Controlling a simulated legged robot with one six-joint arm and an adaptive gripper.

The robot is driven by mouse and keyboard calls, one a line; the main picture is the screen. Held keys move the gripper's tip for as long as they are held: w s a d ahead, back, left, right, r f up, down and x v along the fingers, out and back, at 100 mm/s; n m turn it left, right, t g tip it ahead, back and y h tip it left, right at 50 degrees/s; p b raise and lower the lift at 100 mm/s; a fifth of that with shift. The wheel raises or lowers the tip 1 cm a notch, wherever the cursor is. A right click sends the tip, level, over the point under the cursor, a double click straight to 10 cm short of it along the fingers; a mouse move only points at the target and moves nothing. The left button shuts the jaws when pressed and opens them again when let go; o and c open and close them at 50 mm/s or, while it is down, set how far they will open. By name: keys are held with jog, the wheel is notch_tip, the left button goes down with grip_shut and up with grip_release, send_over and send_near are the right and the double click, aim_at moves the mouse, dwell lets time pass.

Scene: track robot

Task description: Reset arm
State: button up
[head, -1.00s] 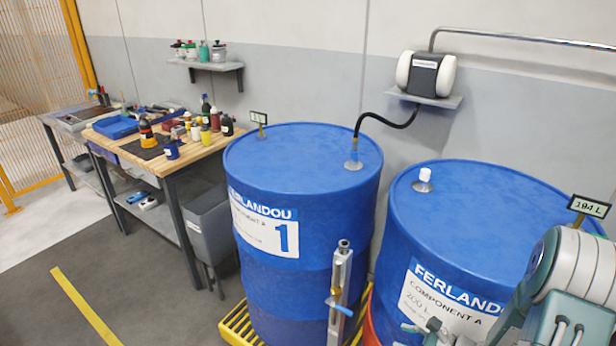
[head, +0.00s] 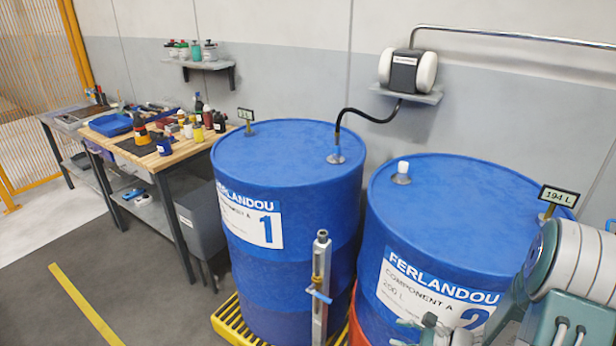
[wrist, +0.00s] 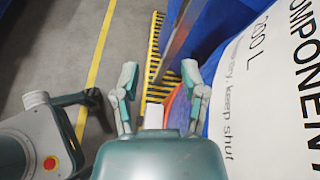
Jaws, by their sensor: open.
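My arm shows at the lower right in the head view. My gripper (wrist: 163,92) is in the wrist view, its two fingers spread apart with nothing between them. It points down beside the white label of a blue drum. In the head view drum 2 (head: 465,205) stands at the right, with a white cap on its top and a 194 L display at its rim. Drum 1 (head: 290,160) stands left of it, with a black hose fitted in its top.
An upright metal tube (head: 321,285) with a blue handle stands in front of the drums. A yellow grated pallet (head: 235,322) lies under drum 1. A workbench (head: 180,155) with bottles stands at the left. A pump (head: 407,70) sits on a wall shelf. Grey floor is open at lower left.

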jog(key=s+a+r+n+g+h, duration=0.2)
jog(key=s+a+r+n+g, duration=0.15)
jog(key=r+n, duration=0.3)
jog(key=s+a+r+n+g+h, duration=0.2)
jog(key=s+a+r+n+g, duration=0.1)
jog(key=s+a+r+n, duration=0.4)
jog(key=s+d+r+n+t+h, duration=0.2)
jog(key=s+r+n+h, duration=0.1)
jog(key=r, duration=0.3)
jog(key=s+d+r+n+t+h, duration=0.1)
jog(key=s+r+n+t+h, duration=0.1)
jog(key=s+r+n+h, duration=0.2)
notch_tip(320, 180, up, 3)
jog(key=shift+s+d+n+t, duration=0.15)
jog(key=shift+d+n+t, duration=0.25)
jog(key=shift+n, duration=0.15)
